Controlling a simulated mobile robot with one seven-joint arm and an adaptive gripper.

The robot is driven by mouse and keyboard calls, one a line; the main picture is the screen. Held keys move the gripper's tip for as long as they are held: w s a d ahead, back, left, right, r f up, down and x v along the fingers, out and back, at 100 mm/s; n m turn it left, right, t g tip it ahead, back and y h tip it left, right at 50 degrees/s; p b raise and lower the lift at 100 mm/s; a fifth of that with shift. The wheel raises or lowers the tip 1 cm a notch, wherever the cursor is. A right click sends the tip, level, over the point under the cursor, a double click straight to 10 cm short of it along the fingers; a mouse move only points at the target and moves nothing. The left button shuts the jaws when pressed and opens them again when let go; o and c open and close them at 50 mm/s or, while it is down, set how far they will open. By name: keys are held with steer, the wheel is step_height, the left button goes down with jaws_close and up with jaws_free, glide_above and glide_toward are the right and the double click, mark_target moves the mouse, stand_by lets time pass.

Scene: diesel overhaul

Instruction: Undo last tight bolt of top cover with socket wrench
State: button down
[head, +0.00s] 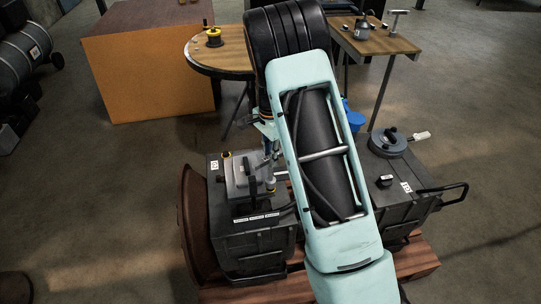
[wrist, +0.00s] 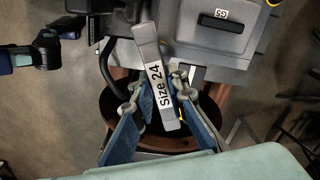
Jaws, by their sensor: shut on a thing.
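My gripper (wrist: 156,92) is shut on a grey wrench (wrist: 150,48) marked "Size 24" in the wrist view. The wrench lies lengthwise between the two fingers, and its upper end reaches beside the grey top cover (wrist: 196,50). In the head view the top cover (head: 238,168) is the light grey part on the dark left engine block (head: 240,220). My arm hides most of the area right of it. I cannot make out the bolts, nor whether the wrench touches one.
A second dark unit (head: 400,190) with a round lid and a side handle stands at right. Both stand on a reddish wooden base (head: 415,262). Behind are a round table (head: 232,62), a side table (head: 372,42) with tools, and an orange-brown box (head: 150,75).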

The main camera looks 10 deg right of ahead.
steer(key=m+p, duration=0.2)
steer(key=m, duration=0.3)
steer(key=shift+r+m, duration=0.1)
steer(key=shift+m, duration=0.3)
steer(key=m+p, duration=0.2)
steer(key=m, duration=0.3)
